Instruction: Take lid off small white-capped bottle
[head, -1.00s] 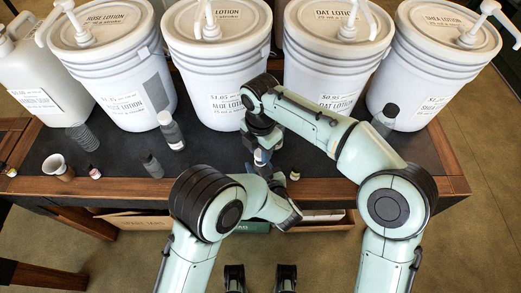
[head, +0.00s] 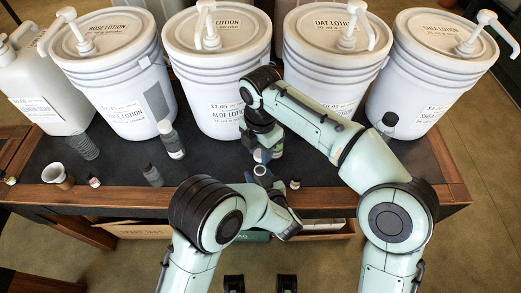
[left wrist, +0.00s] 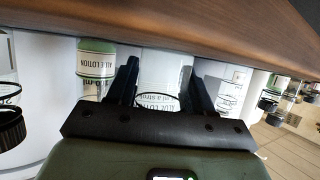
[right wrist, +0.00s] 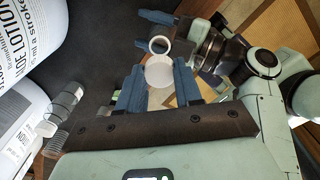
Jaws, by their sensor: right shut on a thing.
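The right gripper (right wrist: 160,82) shows best in the right wrist view. Its blue fingers are shut on a round white lid (right wrist: 160,72). Just beyond it, the left gripper's blue fingers surround an open, pale-rimmed bottle mouth (right wrist: 160,46), and the lid looks apart from it. In the head view the right gripper (head: 263,154) is just above the left gripper (head: 261,171), both over the table's front part. In the left wrist view the left gripper's dark fingers (left wrist: 165,80) are spaced apart around a see-through bottle, hard to pick out against the pail behind.
Large white lotion pails (head: 218,80) with pumps line the back of the dark table (head: 220,160). Several small bottles stand in front, among them a taller white-capped one (head: 172,140). A tiny bottle (head: 295,183) is right of the grippers. A cup (head: 57,174) stands at left.

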